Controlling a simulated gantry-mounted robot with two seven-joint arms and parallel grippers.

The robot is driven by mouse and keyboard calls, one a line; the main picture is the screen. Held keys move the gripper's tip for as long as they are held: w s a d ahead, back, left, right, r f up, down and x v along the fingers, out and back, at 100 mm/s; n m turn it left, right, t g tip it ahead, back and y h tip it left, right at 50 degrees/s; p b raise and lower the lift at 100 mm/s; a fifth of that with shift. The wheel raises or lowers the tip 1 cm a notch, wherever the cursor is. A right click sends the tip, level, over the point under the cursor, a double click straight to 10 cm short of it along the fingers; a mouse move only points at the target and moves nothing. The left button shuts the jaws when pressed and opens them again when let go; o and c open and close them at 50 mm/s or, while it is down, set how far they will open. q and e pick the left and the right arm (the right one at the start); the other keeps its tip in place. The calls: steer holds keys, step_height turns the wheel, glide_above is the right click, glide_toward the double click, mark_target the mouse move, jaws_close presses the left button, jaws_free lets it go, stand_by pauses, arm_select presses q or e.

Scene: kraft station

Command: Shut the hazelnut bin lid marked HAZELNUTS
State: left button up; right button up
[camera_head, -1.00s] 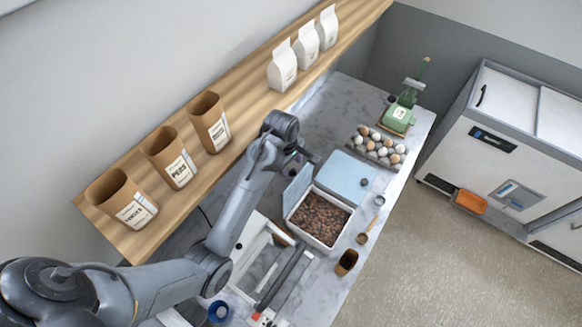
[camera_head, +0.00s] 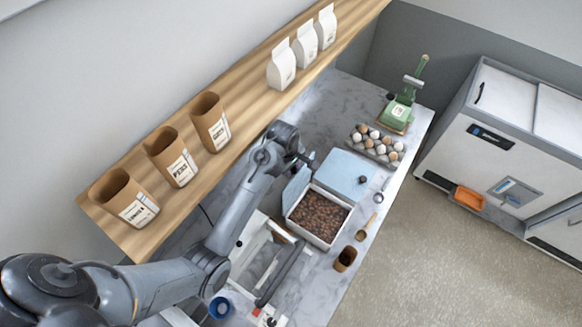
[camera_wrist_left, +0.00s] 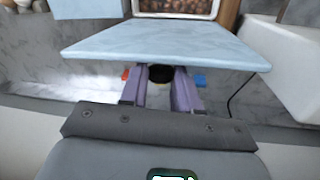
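The hazelnut bin (camera_head: 332,238) stands on the counter, filled with brown nuts. Its pale blue lid (camera_head: 296,190) is raised, tilted up at the bin's left side; no marking on it is legible. In the left wrist view the lid (camera_wrist_left: 165,42) spans the middle, with the nuts (camera_wrist_left: 175,6) beyond it. My left gripper (camera_head: 304,160) is on the outer side of the raised lid, near its upper edge. Contact cannot be told. My right gripper is not visible.
A second bin with a flat blue lid (camera_head: 346,172) and dark knob stands behind. An egg tray (camera_head: 375,146) and green device (camera_head: 402,105) are farther back. A small brown cup (camera_head: 345,258) and scoops sit along the front edge. A wooden shelf (camera_head: 245,105) holds bags above the arm.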

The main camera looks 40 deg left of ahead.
arm_select(q)
jaws_close()
steer(key=shift+d+r, duration=0.15)
steer(key=shift+d, duration=0.6)
steer(key=d+f, duration=0.2)
steer(key=d, duration=0.8)
steer(key=shift+w+d+f, duration=0.25)
steer(key=shift+w+d, duration=0.05)
steer(key=shift+w, duration=0.1)
steer(key=o, duration=0.8)
jaws_free()
